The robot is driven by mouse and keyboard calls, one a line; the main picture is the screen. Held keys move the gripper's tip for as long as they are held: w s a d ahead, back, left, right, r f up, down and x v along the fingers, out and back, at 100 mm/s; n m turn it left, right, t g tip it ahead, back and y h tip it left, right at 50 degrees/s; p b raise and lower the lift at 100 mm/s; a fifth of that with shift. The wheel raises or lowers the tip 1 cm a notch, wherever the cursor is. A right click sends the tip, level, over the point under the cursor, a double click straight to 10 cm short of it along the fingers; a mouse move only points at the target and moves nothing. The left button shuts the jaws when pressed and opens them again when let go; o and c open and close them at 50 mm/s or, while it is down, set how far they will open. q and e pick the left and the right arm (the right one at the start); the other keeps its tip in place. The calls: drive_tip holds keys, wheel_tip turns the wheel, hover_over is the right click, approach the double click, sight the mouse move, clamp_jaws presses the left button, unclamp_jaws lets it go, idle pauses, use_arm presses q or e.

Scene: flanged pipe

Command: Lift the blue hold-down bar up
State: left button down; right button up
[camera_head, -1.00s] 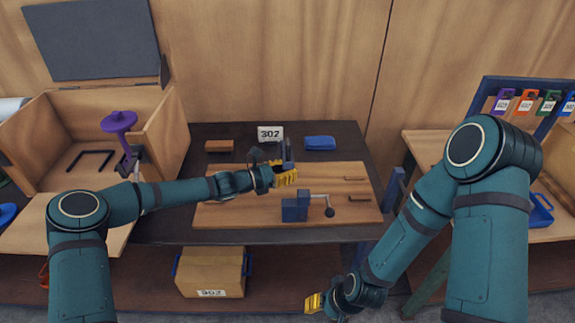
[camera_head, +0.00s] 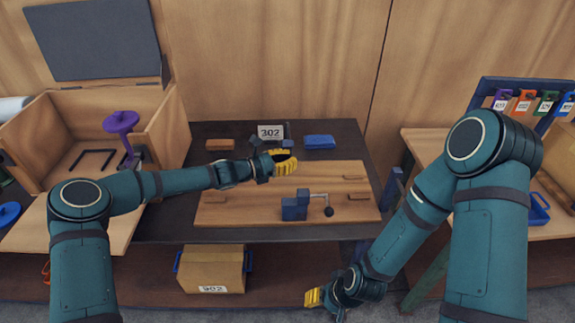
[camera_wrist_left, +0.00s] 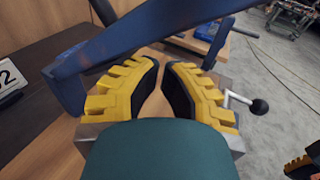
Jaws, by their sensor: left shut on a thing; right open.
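The blue hold-down bar (camera_wrist_left: 150,40) crosses the upper part of the left wrist view on a slant, with a thicker end at the left. My left gripper (camera_head: 284,163) is over the back of the wooden board; its yellow fingers show in the left wrist view (camera_wrist_left: 163,80). It is shut on the bar, though the contact is not clearly seen. In the head view the gripper mostly hides the bar. A blue block (camera_head: 294,209) with a crank handle and dark ball (camera_head: 329,212) sits on the board. My right gripper (camera_head: 313,298) is open and empty, low in front of the table.
The wooden board (camera_head: 240,215) lies on the dark table (camera_head: 225,133). A "302" sign (camera_head: 271,131), a brown block (camera_head: 220,144) and a blue block (camera_head: 320,142) stand behind it. An open wooden box (camera_head: 165,130) is at the left. A bench (camera_head: 420,140) is at the right.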

use_arm(q)
drive_tip(key=shift+r, duration=0.1)
drive_tip(key=shift+w+r+p, duration=0.4)
drive_tip(key=shift+r, duration=0.3)
drive_tip(key=shift+w+r+p, duration=0.35)
drive_tip(key=shift+r+p, duration=0.05)
drive_tip(key=shift+r, duration=0.3)
drive_tip(key=shift+w, duration=0.1)
drive_tip(key=shift+w+r+p, duration=0.65)
drive_tip(key=shift+w+r, duration=0.3)
drive_tip(key=shift+r, duration=0.2)
drive_tip(key=shift+w+r, duration=0.1)
